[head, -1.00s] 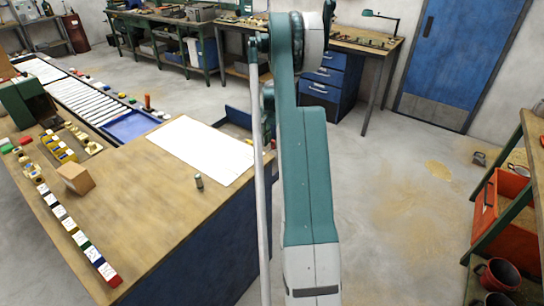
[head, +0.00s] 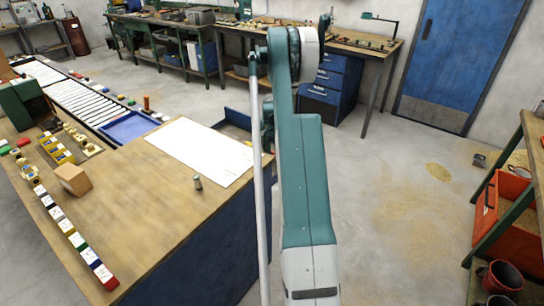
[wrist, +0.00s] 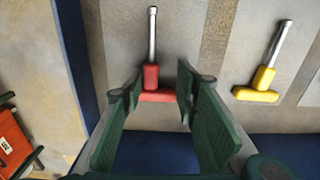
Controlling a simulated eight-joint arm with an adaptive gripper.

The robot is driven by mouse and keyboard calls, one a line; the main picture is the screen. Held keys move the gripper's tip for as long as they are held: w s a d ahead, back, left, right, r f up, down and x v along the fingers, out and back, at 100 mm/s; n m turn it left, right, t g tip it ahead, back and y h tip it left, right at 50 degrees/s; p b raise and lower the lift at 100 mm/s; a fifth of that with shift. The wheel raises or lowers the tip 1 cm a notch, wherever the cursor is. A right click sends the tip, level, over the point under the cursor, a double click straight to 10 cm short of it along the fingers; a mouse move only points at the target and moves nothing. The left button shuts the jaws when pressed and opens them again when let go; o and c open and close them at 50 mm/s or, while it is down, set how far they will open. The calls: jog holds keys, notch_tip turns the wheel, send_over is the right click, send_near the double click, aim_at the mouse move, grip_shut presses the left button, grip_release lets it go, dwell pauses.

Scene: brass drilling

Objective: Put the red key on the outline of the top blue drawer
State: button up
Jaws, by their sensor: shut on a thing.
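In the wrist view, the red key (wrist: 151,80) has a red T-shaped handle and a straight metal shaft pointing up the picture. My gripper (wrist: 158,93) has its green fingers on either side of the red crossbar and is shut on it. The key appears over a grey surface with darker bands (wrist: 215,35), bordered by blue edges (wrist: 75,60). I cannot make out an outline under the key. In the head view, the blue drawer cabinet (head: 326,85) stands under the back bench, partly behind my arm, which also hides my gripper there.
A yellow key (wrist: 263,78) lies on the same grey surface, to the right. In the head view, a wooden worktable (head: 150,225) with a cardboard box (head: 73,180) is at left. An orange toolbox (head: 503,220) sits on a right-hand shelf. The floor between is mostly clear.

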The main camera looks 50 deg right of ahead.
jog(key=shift+f, duration=0.4)
jog(key=shift+f, duration=0.1)
jog(key=o, duration=0.9)
notch_tip(320, 180, up, 12)
jog(key=p, duration=0.3)
dwell(0.6)
